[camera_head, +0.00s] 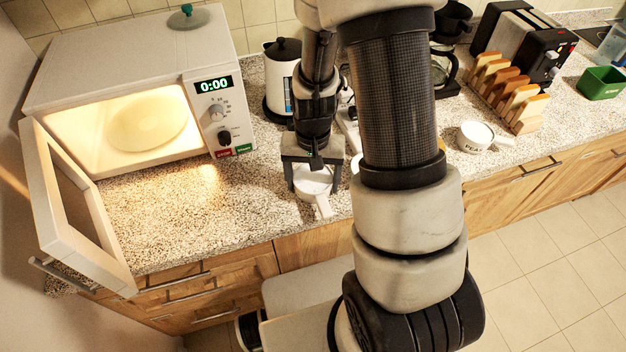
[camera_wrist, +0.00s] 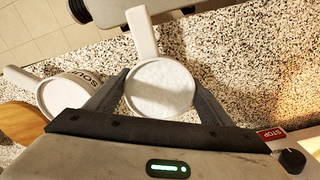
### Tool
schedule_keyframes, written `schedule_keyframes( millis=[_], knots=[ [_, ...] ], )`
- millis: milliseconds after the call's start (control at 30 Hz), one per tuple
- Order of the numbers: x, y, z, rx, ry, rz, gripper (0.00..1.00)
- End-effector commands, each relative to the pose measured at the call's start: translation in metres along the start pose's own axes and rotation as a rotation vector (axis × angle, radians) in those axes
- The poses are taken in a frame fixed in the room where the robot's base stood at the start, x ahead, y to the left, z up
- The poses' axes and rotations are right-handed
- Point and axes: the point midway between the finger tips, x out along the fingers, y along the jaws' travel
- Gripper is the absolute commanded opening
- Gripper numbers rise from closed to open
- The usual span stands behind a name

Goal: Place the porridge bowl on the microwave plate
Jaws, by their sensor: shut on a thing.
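The porridge bowl (camera_head: 316,181) is white with a straight handle and pale contents; no label on it is readable. My gripper (camera_head: 315,178) is shut on it, near the counter's front edge. In the wrist view the porridge bowl (camera_wrist: 162,90) sits between the two fingers of my gripper (camera_wrist: 163,92), one on each side, handle pointing away. I cannot tell whether it touches the counter. The round microwave plate (camera_head: 147,123) lies bare inside the lit microwave (camera_head: 125,60) at the left, whose door (camera_head: 88,255) stands open toward the front.
A similar white handled bowl marked SOUP (camera_wrist: 70,93) is close beside my gripper. Another white handled bowl (camera_head: 481,136) stands right of my arm. A kettle (camera_head: 281,85) stands behind my gripper. The speckled counter (camera_head: 190,215) before the microwave is clear. A toast rack (camera_head: 510,100) is further right.

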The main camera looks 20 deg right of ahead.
Motion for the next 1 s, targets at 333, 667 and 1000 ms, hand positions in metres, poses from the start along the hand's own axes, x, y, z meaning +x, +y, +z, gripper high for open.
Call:
schedule_keyframes(
  millis=[333, 667, 1000],
  knots=[
    [0.003, 0.0, 0.0, 0.0, 0.0, 0.0, 0.93],
    [-0.005, 0.0, -0.001, 0.0, 0.002, -0.001, 0.93],
    [-0.072, -0.001, -0.001, -0.001, 0.006, -0.002, 0.93]
  ],
)
